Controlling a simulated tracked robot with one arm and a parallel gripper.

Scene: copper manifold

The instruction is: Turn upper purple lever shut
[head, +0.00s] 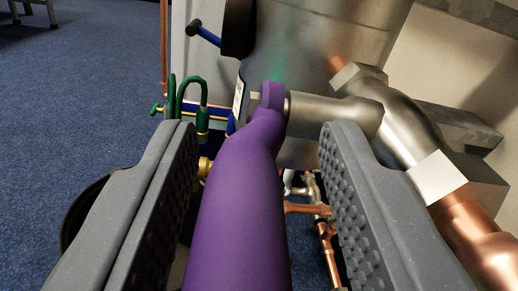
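The purple lever (243,205) fills the middle of the head view. It runs from the bottom edge up to its pivot on a metal valve body (335,117). My gripper (262,150) is open, with one grey textured finger on each side of the lever. A gap shows between the lever and the right finger. The left finger is closer to the lever, and I cannot tell whether it touches. The lever's near end is cut off by the bottom edge. Only one purple lever is in view.
A large metal cylinder (310,45) stands behind the valve. Copper pipe (472,235) and fittings are close on the right. A blue-handled lever (205,35) and green hoses (190,92) are at the upper left. Thin copper pipes (327,240) run below. Blue carpet (70,130) is open at left.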

